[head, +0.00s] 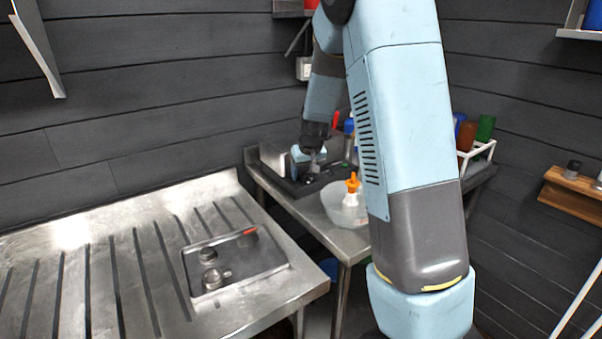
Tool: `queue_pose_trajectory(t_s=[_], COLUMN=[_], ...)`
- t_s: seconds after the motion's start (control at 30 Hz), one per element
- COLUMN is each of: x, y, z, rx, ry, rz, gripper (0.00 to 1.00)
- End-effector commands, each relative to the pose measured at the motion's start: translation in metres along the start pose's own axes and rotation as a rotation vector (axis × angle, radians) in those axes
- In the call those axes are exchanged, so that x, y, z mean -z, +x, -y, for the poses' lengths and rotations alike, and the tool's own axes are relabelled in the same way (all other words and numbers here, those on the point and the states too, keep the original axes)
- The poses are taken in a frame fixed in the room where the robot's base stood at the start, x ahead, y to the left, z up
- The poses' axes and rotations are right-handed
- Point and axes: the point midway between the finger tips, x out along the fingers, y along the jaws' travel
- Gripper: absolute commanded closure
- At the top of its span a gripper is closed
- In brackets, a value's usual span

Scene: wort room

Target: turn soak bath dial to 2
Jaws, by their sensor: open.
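A steel box-shaped unit (271,157) with a dark sloping front panel (290,187) stands on the far steel table, against the wall. It appears to be the soak bath. My gripper (314,168) is small and far off in the head view, right at this panel, with its fingers pointing down toward it. Its jaws are open, but the gap is hard to see. The dial cannot be made out clearly, as my gripper and wrist cover part of the panel. I cannot tell whether the fingers touch or surround the dial, nor its setting.
A translucent bowl (340,212) with an orange-topped bottle (352,186) stands at the far table's front edge. A white rack (482,152) holds bottles behind my arm.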

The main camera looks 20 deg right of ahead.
Motion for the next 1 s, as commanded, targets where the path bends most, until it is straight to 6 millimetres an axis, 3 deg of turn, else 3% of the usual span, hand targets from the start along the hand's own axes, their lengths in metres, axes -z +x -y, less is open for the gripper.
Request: queue_pose_trajectory(t_s=[0.07,0.63,1.0], x=[0.0000,-0.0001,-0.0002], y=[-0.0001,-0.0003,0.0001], z=[0.0000,0.0002,0.0020], rx=[0.000,0.000,-0.041], ry=[0.000,0.000,0.095], rz=[0.000,0.000,0.002], gripper=[0.41,0.95,0.95])
